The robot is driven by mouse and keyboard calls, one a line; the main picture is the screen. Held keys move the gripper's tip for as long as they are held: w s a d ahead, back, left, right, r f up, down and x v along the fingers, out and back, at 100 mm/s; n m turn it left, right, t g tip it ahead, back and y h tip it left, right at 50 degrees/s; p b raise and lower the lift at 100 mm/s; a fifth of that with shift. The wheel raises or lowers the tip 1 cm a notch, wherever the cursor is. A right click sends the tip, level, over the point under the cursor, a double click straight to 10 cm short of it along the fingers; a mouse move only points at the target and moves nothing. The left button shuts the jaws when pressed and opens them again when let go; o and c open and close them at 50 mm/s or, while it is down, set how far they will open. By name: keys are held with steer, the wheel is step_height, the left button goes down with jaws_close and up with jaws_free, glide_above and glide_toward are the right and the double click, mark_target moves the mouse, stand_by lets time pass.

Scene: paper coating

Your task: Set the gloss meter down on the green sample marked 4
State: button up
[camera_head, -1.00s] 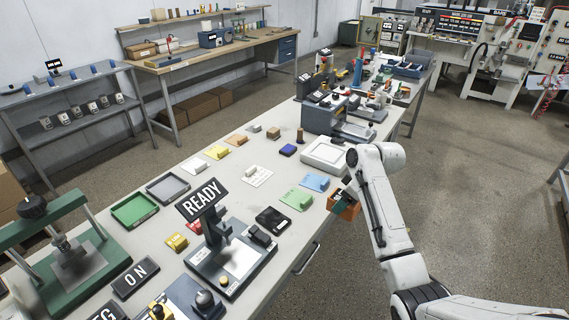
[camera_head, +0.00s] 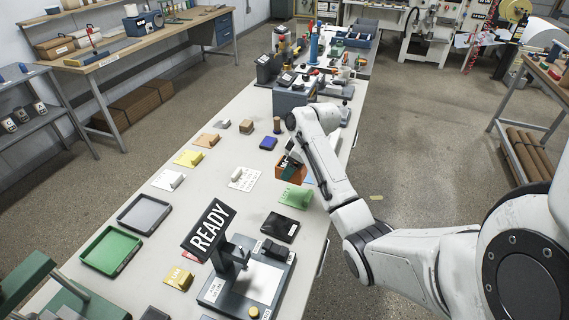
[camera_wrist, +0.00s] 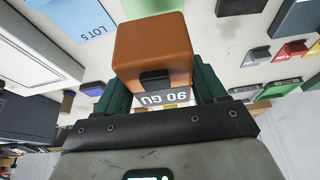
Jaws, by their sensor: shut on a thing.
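The gloss meter is an orange-brown block (camera_head: 289,170) with a dark label, also large in the wrist view (camera_wrist: 152,45). My gripper (camera_wrist: 160,78) is shut on it, with a dark green finger on each side. In the head view my gripper (camera_head: 293,160) is over the table's right side, just beyond the green sample (camera_head: 296,197). The green sample also shows at the top of the wrist view (camera_wrist: 150,8), partly hidden behind the meter. The meter appears above the table, not on the green sample. I cannot read the sample's number.
A blue sample marked LOT 5 (camera_wrist: 85,17) lies beside the green one, mostly hidden by my arm in the head view. A black block (camera_head: 280,228) is on the nearer side. A white sample card (camera_head: 243,179) lies left. The READY stand (camera_head: 211,232) rises nearer.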

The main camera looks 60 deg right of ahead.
mark_target(304, 167)
steer(key=shift+f+b, duration=3.55)
steer(key=shift+f, duration=0.65)
steer(key=shift+s+p, duration=0.1)
steer(key=shift+p, duration=0.2)
steer(key=o, duration=1.5)
steer(key=v, duration=1)
steer(key=shift+s+r+b, duration=0.25)
steer(key=shift+r+b, duration=0.05)
steer(key=shift+r, duration=0.05)
